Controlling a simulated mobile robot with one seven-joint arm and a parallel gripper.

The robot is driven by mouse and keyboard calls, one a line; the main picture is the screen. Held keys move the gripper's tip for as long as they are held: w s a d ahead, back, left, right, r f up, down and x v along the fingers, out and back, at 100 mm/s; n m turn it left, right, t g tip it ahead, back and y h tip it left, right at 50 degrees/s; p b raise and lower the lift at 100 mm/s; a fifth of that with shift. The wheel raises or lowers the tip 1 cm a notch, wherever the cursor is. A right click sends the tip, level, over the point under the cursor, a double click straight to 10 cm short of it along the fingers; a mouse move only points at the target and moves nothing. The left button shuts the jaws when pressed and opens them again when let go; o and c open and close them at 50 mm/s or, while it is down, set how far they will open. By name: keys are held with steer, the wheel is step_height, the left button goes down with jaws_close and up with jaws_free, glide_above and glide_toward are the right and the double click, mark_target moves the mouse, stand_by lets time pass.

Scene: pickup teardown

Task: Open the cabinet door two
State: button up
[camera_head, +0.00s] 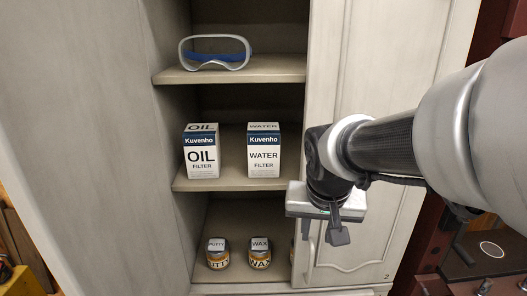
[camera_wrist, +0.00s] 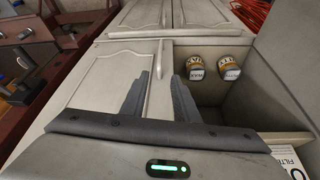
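The pale grey cabinet door two (camera_head: 362,240), marked with a small 2 at its lower right, appears closed over the right side of the cabinet. It also shows in the wrist view (camera_wrist: 88,85). A slim upright handle (camera_head: 308,250) is low near the door's left edge; in the wrist view the handle (camera_wrist: 165,54) lies beyond the fingertips. My gripper (camera_head: 325,230) is in front of the door, close to that edge. My arm hides part of the door.
Open shelves left of the door hold goggles (camera_head: 214,54), an oil filter box (camera_head: 201,152), a water filter box (camera_head: 263,152), a putty jar (camera_head: 217,254) and a wax jar (camera_head: 260,254). A large grey panel (camera_head: 85,130) stands left. A dark red unit (camera_head: 425,245) is right of the cabinet.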

mark_target(311, 259)
steer(key=b+x, duration=0.3)
steer(key=x, duration=1.4)
steer(key=shift+s+f, duration=0.1)
steer(key=shift+f, duration=0.05)
jaws_close()
